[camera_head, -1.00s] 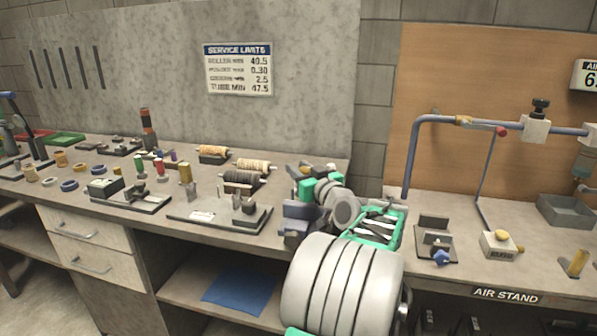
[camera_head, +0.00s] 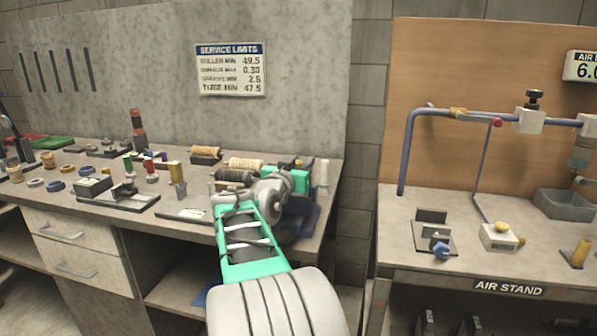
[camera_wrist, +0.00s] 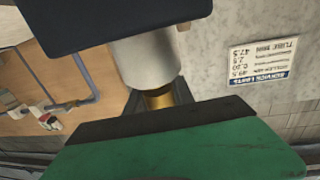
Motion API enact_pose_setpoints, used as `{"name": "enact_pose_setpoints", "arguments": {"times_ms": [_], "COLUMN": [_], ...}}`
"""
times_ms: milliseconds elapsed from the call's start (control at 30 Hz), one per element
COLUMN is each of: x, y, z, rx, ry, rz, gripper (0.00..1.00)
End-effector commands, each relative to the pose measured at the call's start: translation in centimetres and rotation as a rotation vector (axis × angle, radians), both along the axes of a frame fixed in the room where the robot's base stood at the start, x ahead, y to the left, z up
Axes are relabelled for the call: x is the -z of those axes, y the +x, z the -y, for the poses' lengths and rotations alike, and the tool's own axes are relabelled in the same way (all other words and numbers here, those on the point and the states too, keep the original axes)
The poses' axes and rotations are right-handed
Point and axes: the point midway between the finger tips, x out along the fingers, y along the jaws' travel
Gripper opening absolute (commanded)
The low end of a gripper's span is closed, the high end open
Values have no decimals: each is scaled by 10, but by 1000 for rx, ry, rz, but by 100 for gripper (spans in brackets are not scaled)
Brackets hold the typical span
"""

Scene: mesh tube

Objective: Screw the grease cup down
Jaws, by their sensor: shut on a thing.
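The grease cup appears to be the pale grey cylinder (camera_wrist: 146,58) with a brass part (camera_wrist: 160,98) below it in the wrist view. My gripper (camera_wrist: 150,82) is shut on it, with a dark jaw above and a dark and green part below. In the head view my gripper (camera_head: 293,180) is at the right end of the left bench, with its fingertips largely hidden. A pale upright cylinder (camera_head: 323,176) stands just right of it. I cannot tell whether this is the same cup.
A dark block (camera_head: 300,218) sits at the bench end beside my wrist. The air stand bench (camera_head: 400,262) is at the right, beyond a gap.

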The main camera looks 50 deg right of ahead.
Motion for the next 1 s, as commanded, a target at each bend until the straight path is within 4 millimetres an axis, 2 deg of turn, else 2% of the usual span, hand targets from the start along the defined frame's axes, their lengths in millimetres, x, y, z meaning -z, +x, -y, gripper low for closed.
{"name": "enact_pose_setpoints", "arguments": {"times_ms": [33, 500, 733, 1000], "x": [5, -1, 0, 1], "y": [3, -12, -17, -18], "z": [-1, 2, 2, 1], "rx": [38, 434, 537, 579], "ry": [1, 3, 3, 3], "rz": [0, -5, -5, -5], "gripper": [0, 0, 0, 0]}}
